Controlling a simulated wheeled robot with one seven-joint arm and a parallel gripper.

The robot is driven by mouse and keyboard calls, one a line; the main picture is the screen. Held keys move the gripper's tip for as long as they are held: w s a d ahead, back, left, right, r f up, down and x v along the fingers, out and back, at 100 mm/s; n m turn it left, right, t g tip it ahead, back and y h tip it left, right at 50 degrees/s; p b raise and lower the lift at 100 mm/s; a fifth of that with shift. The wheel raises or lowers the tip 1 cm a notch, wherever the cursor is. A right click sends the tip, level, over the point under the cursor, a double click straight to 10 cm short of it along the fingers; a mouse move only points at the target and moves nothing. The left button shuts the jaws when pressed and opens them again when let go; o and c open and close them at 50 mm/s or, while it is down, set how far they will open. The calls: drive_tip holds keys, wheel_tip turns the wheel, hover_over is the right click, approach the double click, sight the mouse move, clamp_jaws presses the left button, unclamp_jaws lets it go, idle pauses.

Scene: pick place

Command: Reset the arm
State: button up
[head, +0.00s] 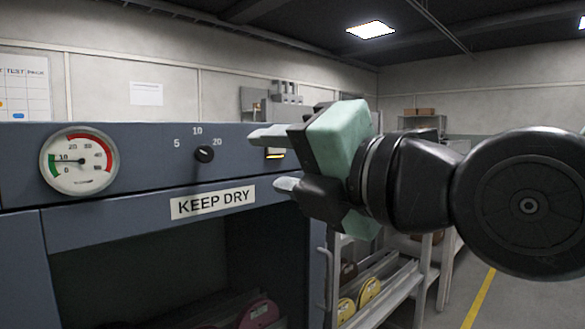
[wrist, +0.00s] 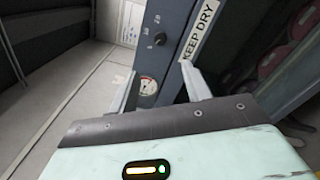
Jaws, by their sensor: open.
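My gripper (head: 268,160) is open and empty, raised in front of the right part of a blue-grey cabinet (head: 120,235) in the head view. Its two pale fingers point left, toward the cabinet's control panel. In the wrist view my gripper (wrist: 160,88) shows both fingers spread apart with nothing between them. Beyond the fingers are the cabinet's round gauge (wrist: 148,86) and the "KEEP DRY" label (wrist: 198,33). My arm stretches in from the right of the head view.
A black knob (head: 204,154) and gauge (head: 80,160) sit on the panel, above an open bay holding reddish discs (head: 258,313). A metal rack (head: 390,290) with yellow discs (head: 369,291) stands right of the cabinet. Floor with a yellow line (head: 478,298) lies at lower right.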

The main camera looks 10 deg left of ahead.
drive_tip(key=shift+v, duration=0.8)
wheel_tip(320, 180, down, 13)
drive_tip(key=d+m+g+h, duration=0.3)
drive_tip(key=m+h, duration=0.2)
drive_tip(key=m, duration=0.3)
drive_tip(key=s+d+f+m+g+h, duration=0.4)
drive_tip(key=s+d+f+m, duration=0.15)
drive_tip(key=f+m, duration=0.25)
drive_tip(key=s+d+f+m+g+h, duration=0.3)
drive_tip(key=s+d+f+m+g, duration=0.1)
drive_tip(key=d+f+m, duration=0.4)
wheel_tip(320, 180, up, 11)
drive_tip(key=s+d+m+h+p, duration=0.1)
drive_tip(key=m+p, duration=0.1)
drive_tip(key=p, duration=1)
drive_tip(key=shift+s+g+p, duration=0.3)
drive_tip(key=shift+p, duration=0.1)
